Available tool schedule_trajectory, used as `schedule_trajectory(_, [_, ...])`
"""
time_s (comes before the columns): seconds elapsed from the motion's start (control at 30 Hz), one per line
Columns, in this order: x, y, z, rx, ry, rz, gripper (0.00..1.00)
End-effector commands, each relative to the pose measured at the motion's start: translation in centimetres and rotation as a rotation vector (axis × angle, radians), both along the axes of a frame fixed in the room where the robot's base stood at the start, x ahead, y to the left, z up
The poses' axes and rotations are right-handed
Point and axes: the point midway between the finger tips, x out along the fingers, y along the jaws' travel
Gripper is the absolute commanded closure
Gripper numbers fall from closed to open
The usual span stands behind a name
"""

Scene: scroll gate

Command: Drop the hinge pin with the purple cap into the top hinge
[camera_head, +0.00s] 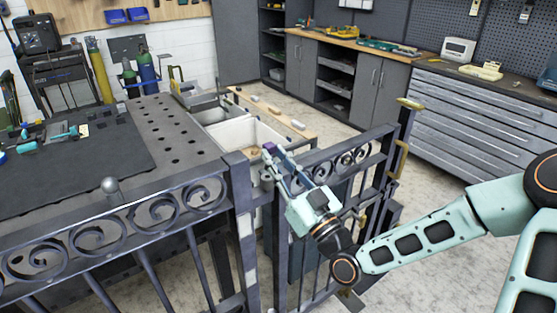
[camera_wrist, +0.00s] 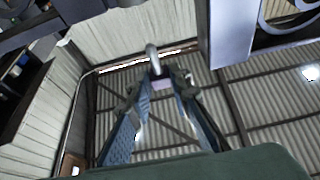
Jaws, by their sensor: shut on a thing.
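My gripper (camera_head: 275,156) is beside the top of the gate post (camera_head: 239,190), at the gap between the fixed fence panel and the gate leaf (camera_head: 350,160). In the wrist view my gripper (camera_wrist: 161,88) is shut on the hinge pin. A pale purple part (camera_wrist: 161,84) shows between the fingertips, with a grey rounded piece (camera_wrist: 152,58) beyond it. The rest of the pin is hidden. The top hinge is small and partly covered by my gripper in the head view; I cannot tell whether the pin touches it.
The scrolled fence panel (camera_head: 95,238) fills the lower left. Drawers (camera_head: 475,125) line the right wall. Open floor lies between gate and cabinets.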

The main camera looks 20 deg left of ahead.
Motion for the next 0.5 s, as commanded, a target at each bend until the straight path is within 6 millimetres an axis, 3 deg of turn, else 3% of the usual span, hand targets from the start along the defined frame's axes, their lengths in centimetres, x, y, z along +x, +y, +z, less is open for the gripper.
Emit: schedule_trajectory(0.5, [0.9, 1.2, -0.3, 0.001, -0.002, 0.001, 1.0])
